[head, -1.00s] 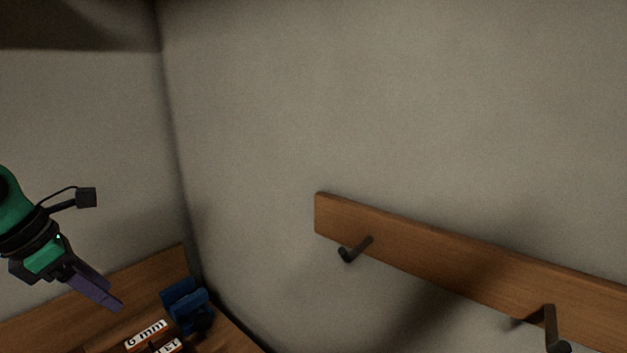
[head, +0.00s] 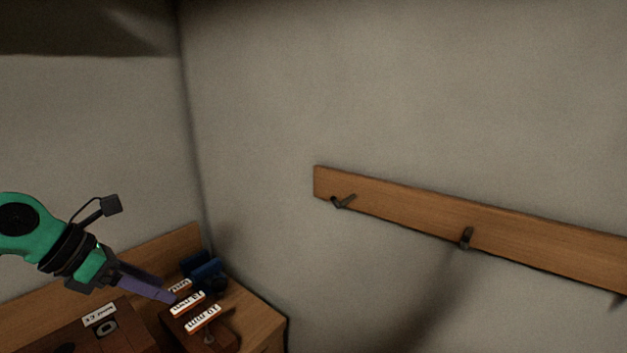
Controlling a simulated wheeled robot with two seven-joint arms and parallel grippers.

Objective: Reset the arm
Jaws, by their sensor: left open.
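My left gripper (head: 160,290) comes in from the left on a green arm with black rings and purple fingers. It is open, and I see nothing between its fingers. From this view the fingertips overlap the labelled wooden blocks in the corner; I cannot tell whether they touch. My right gripper is not in the picture.
A wooden rail (head: 400,207) with dark hooks is fixed to the grey wall. Labelled wooden blocks (head: 222,335), a blue object (head: 205,270) and a reddish-brown box (head: 90,335) sit on a wooden surface (head: 262,318) in the corner. The wall above is clear.

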